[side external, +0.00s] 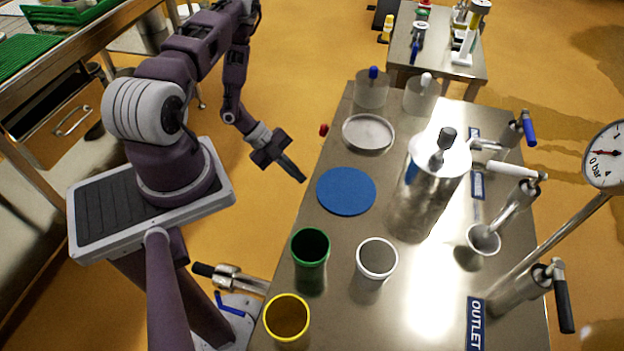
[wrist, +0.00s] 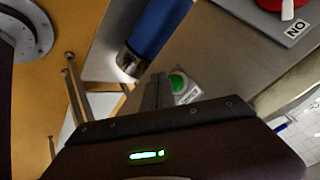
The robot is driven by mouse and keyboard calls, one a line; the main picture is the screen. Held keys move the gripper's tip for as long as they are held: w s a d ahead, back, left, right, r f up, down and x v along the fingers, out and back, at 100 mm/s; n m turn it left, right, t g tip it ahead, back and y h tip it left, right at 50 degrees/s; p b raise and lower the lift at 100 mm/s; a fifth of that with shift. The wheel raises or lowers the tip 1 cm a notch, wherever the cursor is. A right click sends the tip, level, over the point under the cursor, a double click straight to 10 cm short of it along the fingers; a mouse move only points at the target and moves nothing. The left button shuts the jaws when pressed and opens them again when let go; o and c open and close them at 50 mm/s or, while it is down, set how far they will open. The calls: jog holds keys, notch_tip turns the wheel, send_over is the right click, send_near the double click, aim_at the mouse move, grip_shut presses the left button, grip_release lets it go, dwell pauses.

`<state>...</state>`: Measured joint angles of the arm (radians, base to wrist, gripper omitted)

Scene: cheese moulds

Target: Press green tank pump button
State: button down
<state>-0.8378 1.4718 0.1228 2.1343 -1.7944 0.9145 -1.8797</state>
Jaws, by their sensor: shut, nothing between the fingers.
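A round green button (wrist: 178,82) on a pale mount with a small label shows in the wrist view, set in a grey metal surface. My gripper (wrist: 158,88) is shut and empty, and its fingers appear just left of the button. A gap or contact between them cannot be told from this view. In the side external view my gripper (side external: 303,179) hangs in the air off the left edge of the steel table (side external: 335,240), fingers pointing down and right. The green button is not visible in that view.
A red knob (side external: 323,130) sits at the table's left edge. A blue disc (side external: 346,191), green-rimmed cup (side external: 310,247), white-rimmed cup (side external: 377,258) and steel cylinder (side external: 425,195) stand on top. A blue cylinder (wrist: 158,32) is near the fingers in the wrist view.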

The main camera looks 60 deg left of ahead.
jog(key=shift+w+d, duration=0.1)
dwell(0.7)
jog(key=shift+w+d, duration=0.2)
jog(key=shift+w+d, duration=0.4)
dwell(1.0)
jog(key=shift+s+a, duration=0.7)
jog(key=shift+s+a, duration=1.75)
jog(key=shift+s, duration=0.05)
